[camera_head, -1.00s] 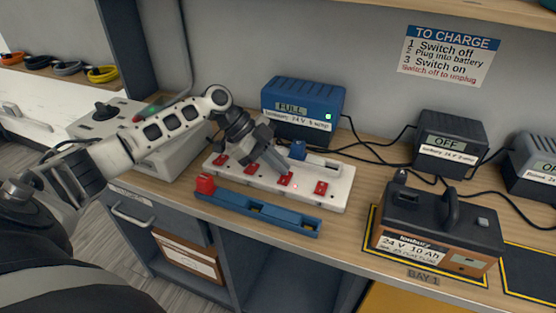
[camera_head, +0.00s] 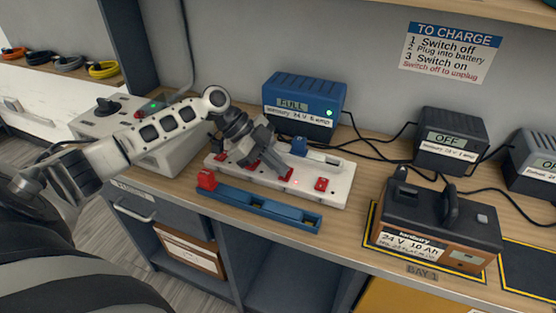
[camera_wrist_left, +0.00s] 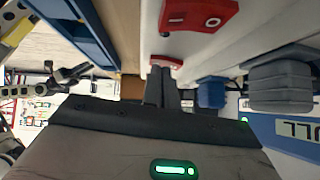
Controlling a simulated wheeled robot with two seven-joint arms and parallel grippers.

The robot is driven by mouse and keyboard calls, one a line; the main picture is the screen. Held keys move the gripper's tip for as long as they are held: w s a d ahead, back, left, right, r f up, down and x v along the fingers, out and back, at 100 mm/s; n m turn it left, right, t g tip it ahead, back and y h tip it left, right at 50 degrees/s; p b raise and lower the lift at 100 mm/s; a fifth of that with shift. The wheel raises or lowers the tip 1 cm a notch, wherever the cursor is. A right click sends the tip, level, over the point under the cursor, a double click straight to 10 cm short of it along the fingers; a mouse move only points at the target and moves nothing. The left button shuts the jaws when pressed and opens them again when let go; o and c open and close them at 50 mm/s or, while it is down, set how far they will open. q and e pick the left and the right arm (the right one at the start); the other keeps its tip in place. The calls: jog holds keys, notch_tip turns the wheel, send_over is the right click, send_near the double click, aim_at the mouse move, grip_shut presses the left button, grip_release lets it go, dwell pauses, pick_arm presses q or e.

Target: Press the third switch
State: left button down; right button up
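A white power strip (camera_head: 340,184) with a row of red switches lies on the bench. The switch at its right end (camera_head: 321,184) is uncovered. My left gripper (camera_head: 287,174) reaches down with its fingertips at the third switch from the left, largely covering it; I cannot tell whether the switch is pressed. In the left wrist view the closed fingers (camera_wrist_left: 162,86) meet a red switch (camera_wrist_left: 166,61), while another red switch (camera_wrist_left: 199,14) shows nearer the top. A small red light (camera_head: 295,183) glows beside the third switch. My right gripper is out of view.
A blue charger (camera_head: 305,100) reading FULL stands behind the strip, with a blue plug (camera_head: 299,146) in front. A blue rail (camera_head: 258,206) with a red block lies before the strip. A battery (camera_head: 436,222) sits to the right, and cables run behind it.

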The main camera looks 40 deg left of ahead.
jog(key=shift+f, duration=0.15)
pick_arm(q)
notch_tip(320, 180, up, 4)
jog(key=p, duration=0.3)
jog(key=shift+s+d+f, duration=0.1)
jog(key=b+v, duration=0.1)
jog(key=v, duration=0.9)
jog(key=shift+s, duration=0.2)
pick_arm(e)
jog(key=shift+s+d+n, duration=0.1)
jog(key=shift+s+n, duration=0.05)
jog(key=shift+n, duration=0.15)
